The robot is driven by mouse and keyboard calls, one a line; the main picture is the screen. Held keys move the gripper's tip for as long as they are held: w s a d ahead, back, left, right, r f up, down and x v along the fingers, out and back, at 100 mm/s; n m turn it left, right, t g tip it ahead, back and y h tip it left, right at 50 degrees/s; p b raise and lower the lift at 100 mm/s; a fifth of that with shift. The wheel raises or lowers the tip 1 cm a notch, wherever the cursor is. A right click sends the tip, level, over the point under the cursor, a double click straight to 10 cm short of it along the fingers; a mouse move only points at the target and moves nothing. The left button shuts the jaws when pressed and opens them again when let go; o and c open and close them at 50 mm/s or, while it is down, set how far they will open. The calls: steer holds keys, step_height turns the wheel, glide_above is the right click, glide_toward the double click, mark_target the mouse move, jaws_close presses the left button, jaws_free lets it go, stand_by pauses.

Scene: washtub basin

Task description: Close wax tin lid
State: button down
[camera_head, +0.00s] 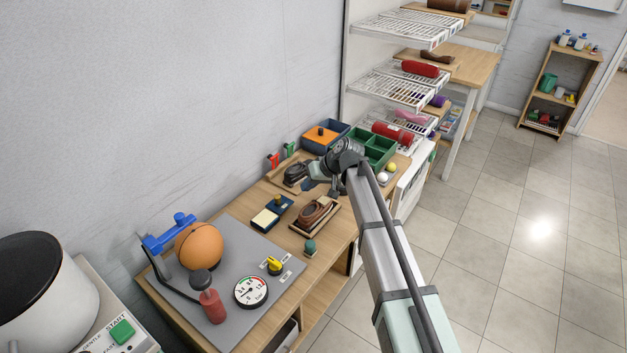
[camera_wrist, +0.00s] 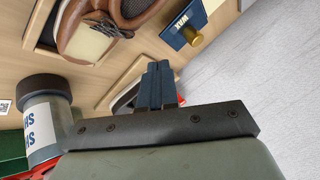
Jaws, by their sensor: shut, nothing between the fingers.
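The wax tin (camera_head: 265,219) is a small dark blue box with a cream filling, on the wooden bench left of the brown shoe. Its blue lid (camera_head: 280,202) stands raised at the back of the tin, not flat over the cream. In the wrist view a blue lid face marked WAX (camera_wrist: 184,22) with a brass knob shows at the top. My gripper (camera_wrist: 157,66) is shut and empty, its dark fingers together. In the head view my gripper (camera_head: 312,184) is above the bench, behind and right of the tin and apart from it.
A brown shoe (camera_head: 318,211) sits on a wooden tray right of the tin. A dark item (camera_head: 296,172) lies in a holder by my gripper. A labelled canister (camera_wrist: 42,122) is close beside my gripper. Green bins (camera_head: 372,148) stand behind. A grey mat (camera_head: 228,247) with an orange ball is in front.

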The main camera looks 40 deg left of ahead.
mark_target(289, 202)
steer(key=x, duration=0.4)
steer(key=shift+a+f, duration=0.25)
steer(key=shift+s+a+r, duration=0.1)
steer(key=shift+s+a, duration=0.2)
steer(key=shift+s, duration=0.2)
steer(key=shift+s+a+r, duration=0.1)
steer(key=shift+s+a, duration=0.2)
steer(key=shift+s, duration=0.2)
steer(key=shift+s+a, duration=0.5)
steer(key=shift+s, duration=0.1)
steer(key=shift+s, duration=0.1)
steer(key=s, duration=0.8)
